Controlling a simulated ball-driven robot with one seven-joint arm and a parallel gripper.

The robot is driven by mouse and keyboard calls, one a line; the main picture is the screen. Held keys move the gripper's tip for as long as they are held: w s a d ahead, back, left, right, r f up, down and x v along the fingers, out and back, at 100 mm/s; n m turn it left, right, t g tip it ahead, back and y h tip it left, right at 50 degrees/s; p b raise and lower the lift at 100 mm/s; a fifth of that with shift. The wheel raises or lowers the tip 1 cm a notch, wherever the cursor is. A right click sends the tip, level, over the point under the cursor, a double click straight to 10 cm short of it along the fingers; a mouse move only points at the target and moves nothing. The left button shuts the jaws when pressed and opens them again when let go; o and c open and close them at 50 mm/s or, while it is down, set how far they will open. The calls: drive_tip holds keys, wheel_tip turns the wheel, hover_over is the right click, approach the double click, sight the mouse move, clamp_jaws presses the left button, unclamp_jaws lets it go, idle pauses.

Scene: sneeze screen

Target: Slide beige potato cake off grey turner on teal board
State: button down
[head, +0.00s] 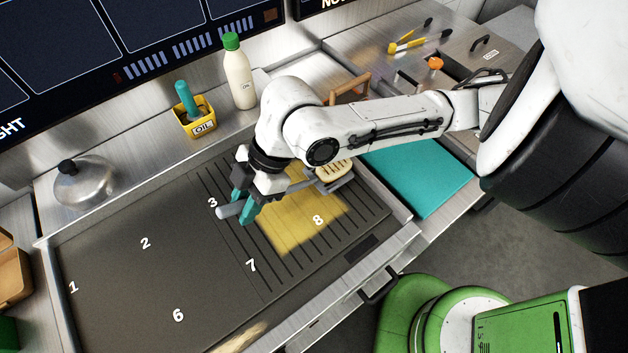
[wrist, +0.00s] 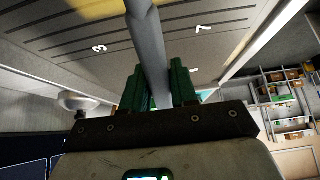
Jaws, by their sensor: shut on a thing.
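My gripper (head: 242,204) is shut on the handle of the grey turner (head: 227,211) above the ridged side of the griddle. In the wrist view the teal fingers (wrist: 155,88) close around the turner's grey shaft (wrist: 147,45). The beige potato cake (head: 333,169), with dark stripes, sits at the turner's far end, partly hidden by my arm. The teal board (head: 424,180) lies to the right of the griddle, apart from the turner. My arm covers part of its upper edge.
The griddle (head: 115,290) has white numbers and a flat left side. A domed lid (head: 84,184) stands at its back left. A yellow oil box (head: 194,118) and a green-capped bottle (head: 239,75) stand behind. Yellow-handled tools (head: 407,46) lie at the back right.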

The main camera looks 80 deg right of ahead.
sight(229, 208)
drive_tip(key=shift+w+a, duration=0.1)
drive_tip(key=shift+w+a+r+g+h+p, duration=0.15)
drive_tip(key=shift+a+r+p, duration=0.1)
drive_tip(key=shift+r+p, duration=0.3)
drive_tip(key=shift+w+a+r+g+h+p, duration=0.1)
drive_tip(key=shift+w+a+r+p, duration=0.1)
drive_tip(key=shift+r+p, duration=0.3)
drive_tip(key=shift+w+a+r+g+h+p, duration=0.15)
drive_tip(key=shift+a+r+p, duration=0.2)
drive_tip(key=shift+r, duration=0.35)
drive_tip(key=shift+d, duration=0.1)
